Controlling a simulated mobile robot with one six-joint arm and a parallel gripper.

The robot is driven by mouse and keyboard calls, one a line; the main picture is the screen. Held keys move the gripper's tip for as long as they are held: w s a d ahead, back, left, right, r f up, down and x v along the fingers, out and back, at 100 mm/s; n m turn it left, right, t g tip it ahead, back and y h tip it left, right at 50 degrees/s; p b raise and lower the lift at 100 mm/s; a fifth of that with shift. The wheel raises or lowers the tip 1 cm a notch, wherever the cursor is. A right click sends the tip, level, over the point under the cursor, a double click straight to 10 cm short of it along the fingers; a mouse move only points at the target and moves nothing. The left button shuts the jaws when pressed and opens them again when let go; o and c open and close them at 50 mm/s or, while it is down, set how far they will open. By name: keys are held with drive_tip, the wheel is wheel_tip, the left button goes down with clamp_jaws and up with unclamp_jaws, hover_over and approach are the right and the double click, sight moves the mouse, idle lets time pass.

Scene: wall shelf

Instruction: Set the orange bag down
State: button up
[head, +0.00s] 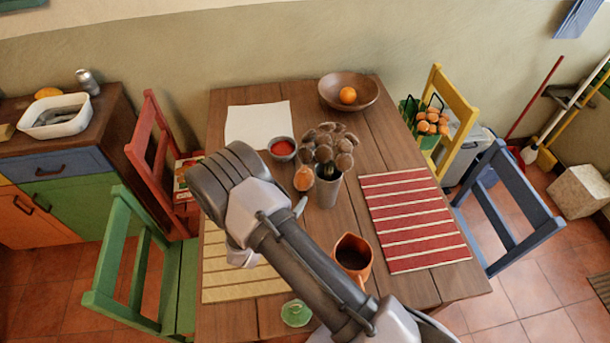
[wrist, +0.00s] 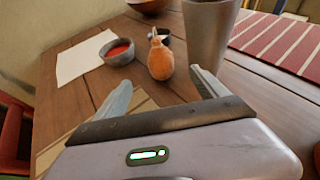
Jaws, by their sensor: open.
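A small rounded orange bag (wrist: 160,61) with a pinched, pale top stands upright on the wooden table, between the red-filled bowl and the grey metal pot. It also shows in the head view (head: 304,179), partly close behind my gripper. My gripper (wrist: 161,84) is open, with nothing between its fingers. The fingers point at the bag from the near side, and the bag appears beyond the fingertips, apart from them. In the head view my arm hides part of the table and one finger.
The grey pot (head: 327,190) holding brown mushroom-like heads stands right beside the bag. The small red-filled bowl (head: 282,148) is behind it. An orange jug (head: 352,258) stands nearer. Paper (head: 257,124) and a red striped mat (head: 412,220) lie flat. Oranges (head: 432,123) sit by the yellow chair.

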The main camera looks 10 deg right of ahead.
sight(304, 177)
drive_tip(key=b+x, duration=0.3)
drive_tip(key=x, duration=1.1)
drive_tip(key=shift+f, duration=0.2)
drive_tip(key=shift+r, duration=0.1)
clamp_jaws()
drive_tip(key=shift+r, duration=0.1)
